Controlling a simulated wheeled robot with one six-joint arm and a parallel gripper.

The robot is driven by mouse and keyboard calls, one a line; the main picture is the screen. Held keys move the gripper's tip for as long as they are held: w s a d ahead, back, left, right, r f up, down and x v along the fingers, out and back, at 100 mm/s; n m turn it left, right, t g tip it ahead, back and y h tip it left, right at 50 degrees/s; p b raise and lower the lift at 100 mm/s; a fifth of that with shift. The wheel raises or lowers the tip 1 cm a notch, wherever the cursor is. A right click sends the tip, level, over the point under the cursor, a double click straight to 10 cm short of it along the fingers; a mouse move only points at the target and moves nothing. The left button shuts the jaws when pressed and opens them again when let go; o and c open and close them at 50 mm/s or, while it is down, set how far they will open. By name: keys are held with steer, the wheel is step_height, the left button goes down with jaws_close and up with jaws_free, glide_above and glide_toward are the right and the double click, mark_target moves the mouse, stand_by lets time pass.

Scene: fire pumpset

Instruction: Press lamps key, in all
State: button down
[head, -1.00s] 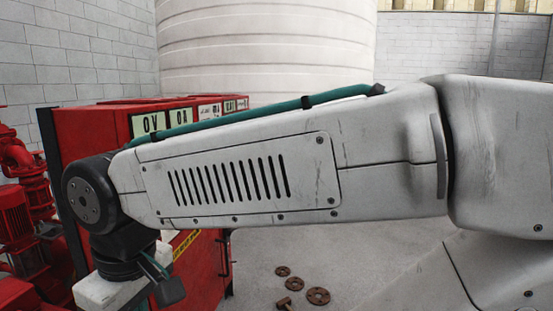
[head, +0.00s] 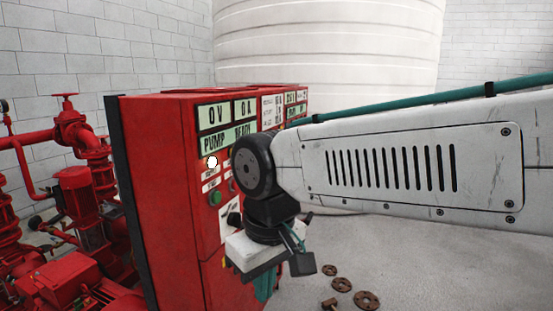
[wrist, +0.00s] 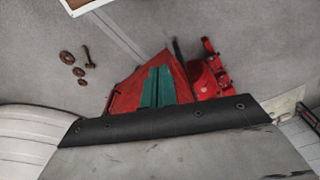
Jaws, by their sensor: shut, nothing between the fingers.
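The red control cabinet (head: 165,190) stands left of centre in the head view. Its front has displays reading "0V" and "0A" (head: 245,109), a "PUMP READY" display (head: 222,140), a lit white lamp (head: 212,161), a green button (head: 215,198) and a black knob (head: 234,219). I cannot make out which control is the lamps key; my arm hides part of the front. My gripper (head: 266,287) hangs in front of the cabinet's lower part, with teal fingers. In the wrist view the fingers (wrist: 157,87) are together and empty, with the red cabinet (wrist: 124,96) beyond them.
Red pumps and pipes (head: 75,200) stand left of the cabinet. A large white tank (head: 330,60) stands behind it.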

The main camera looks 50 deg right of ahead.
steer(key=w+d+m+t+y, duration=0.35)
steer(key=w+d+m, duration=0.9)
steer(key=d, duration=0.55)
steer(key=w+d+r+m+t+h, duration=0.2)
steer(key=d, duration=0.5)
steer(key=w+d+r+m+t+h, duration=0.2)
steer(key=w+d, duration=0.1)
steer(key=d, duration=0.4)
steer(key=w+d+r+m+t+h, duration=0.2)
steer(key=d, duration=0.5)
steer(key=shift+w+d+r+t, duration=0.25)
steer(key=shift+r+t, duration=0.05)
steer(key=shift+t, duration=0.05)
steer(key=w+a, duration=0.3)
steer(key=w, duration=0.5)
steer(key=shift+a, duration=0.25)
steer(key=shift+w, duration=0.2)
steer(key=shift+w+a, duration=0.15)
steer(key=shift+w, duration=0.15)
